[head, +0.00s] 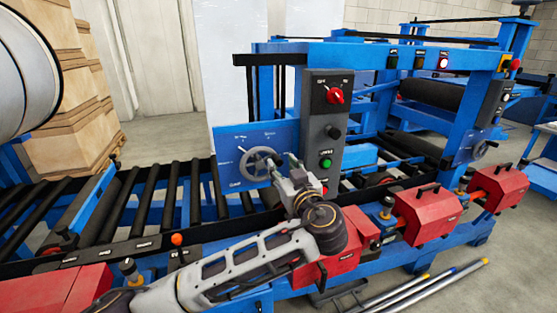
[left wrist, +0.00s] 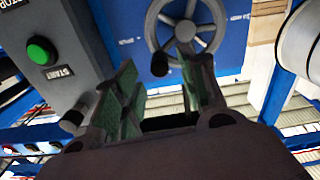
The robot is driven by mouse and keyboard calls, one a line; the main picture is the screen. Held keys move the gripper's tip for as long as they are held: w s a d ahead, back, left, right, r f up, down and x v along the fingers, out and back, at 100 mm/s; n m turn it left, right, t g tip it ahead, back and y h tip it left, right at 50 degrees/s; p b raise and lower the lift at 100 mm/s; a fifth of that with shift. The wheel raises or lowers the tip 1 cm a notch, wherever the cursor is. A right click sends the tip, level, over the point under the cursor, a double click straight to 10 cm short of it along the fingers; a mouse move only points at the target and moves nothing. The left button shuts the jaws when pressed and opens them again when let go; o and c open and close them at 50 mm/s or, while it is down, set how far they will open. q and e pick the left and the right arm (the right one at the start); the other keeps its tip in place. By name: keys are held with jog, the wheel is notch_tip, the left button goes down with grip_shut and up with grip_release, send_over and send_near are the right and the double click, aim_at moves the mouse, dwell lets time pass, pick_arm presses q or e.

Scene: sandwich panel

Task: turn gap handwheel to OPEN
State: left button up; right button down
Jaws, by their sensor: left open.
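A grey spoked handwheel (head: 260,163) stands on a blue plate (head: 228,143) with small white labels, left of the grey control panel. My left gripper (head: 284,168) is open at the wheel's right side. In the left wrist view the handwheel (left wrist: 186,30) lies just beyond the open fingers (left wrist: 160,72). A dark knob (left wrist: 159,66) shows between the fingertips; I cannot tell whether they touch it. The gripper hides part of the wheel's right side in the head view. My right gripper is not in view.
The control panel (head: 320,118) with a red switch (head: 335,96) and green START button (left wrist: 41,50) stands close beside the left gripper. A second handwheel (head: 483,150) is at the far right. Black rollers (head: 145,195) and red boxes (head: 431,207) line the machine.

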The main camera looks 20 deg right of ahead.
aim_at(280, 163)
pick_arm(q)
jog(key=w, duration=0.3)
jog(key=shift+w+a+p, duration=0.1)
jog(key=shift+w+p, duration=0.25)
jog(key=shift+w, duration=0.3)
jog(key=shift+c, duration=0.4)
jog(key=c, duration=0.7)
grip_shut()
jog(key=shift+b, duration=0.35)
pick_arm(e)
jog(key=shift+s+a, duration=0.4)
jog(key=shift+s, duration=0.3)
